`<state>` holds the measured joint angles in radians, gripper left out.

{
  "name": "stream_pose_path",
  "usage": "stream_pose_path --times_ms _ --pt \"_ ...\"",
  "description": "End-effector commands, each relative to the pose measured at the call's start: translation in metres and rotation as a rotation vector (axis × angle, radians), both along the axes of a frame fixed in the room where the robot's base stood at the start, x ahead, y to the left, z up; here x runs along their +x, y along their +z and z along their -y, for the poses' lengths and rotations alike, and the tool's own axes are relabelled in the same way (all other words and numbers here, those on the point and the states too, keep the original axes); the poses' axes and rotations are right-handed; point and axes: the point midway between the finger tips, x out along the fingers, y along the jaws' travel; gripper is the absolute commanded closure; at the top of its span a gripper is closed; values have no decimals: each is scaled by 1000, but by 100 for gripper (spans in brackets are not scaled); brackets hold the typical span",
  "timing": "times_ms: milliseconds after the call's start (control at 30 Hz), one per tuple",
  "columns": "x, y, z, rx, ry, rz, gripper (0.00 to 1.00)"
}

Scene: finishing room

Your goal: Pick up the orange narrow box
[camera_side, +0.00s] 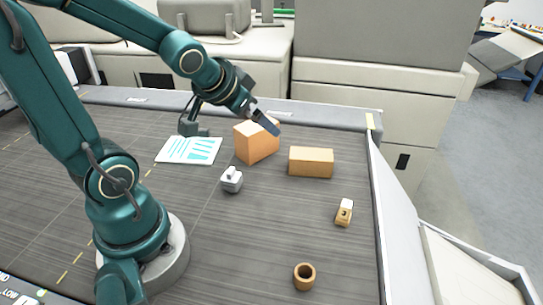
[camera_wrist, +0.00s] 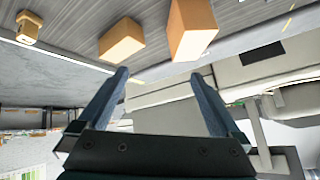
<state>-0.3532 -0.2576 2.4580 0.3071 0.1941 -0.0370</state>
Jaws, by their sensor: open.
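An orange box (camera_side: 256,141), the taller of two boxes, stands on the dark table beyond its middle. In the wrist view it (camera_wrist: 190,30) is at the top, right of centre. A lower, longer tan-orange box (camera_side: 311,162) lies to its right, and it also shows in the wrist view (camera_wrist: 121,41), left of the taller one. My gripper (camera_side: 268,124) is open and empty, its fingers overlapping the top of the taller box in the side view. In the wrist view the fingers (camera_wrist: 160,74) point toward the boxes without touching either.
A grey-white small block (camera_side: 232,180) and a printed sheet (camera_side: 190,150) lie left of the boxes. A small wooden piece with a white top (camera_side: 344,212) and a brown ring (camera_side: 304,276) lie nearer the front right. A raised pale rim (camera_side: 376,190) edges the right side. The front middle is clear.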

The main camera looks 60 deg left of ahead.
Motion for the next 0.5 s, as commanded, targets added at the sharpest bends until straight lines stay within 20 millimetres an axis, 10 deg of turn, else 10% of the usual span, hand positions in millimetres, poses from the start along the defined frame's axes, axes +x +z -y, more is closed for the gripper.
stream_pose_path --times_ms 200,500 --pt "34 -32 -57 48 -11 107 0" --pt "47 -66 -87 -46 -65 322 0"
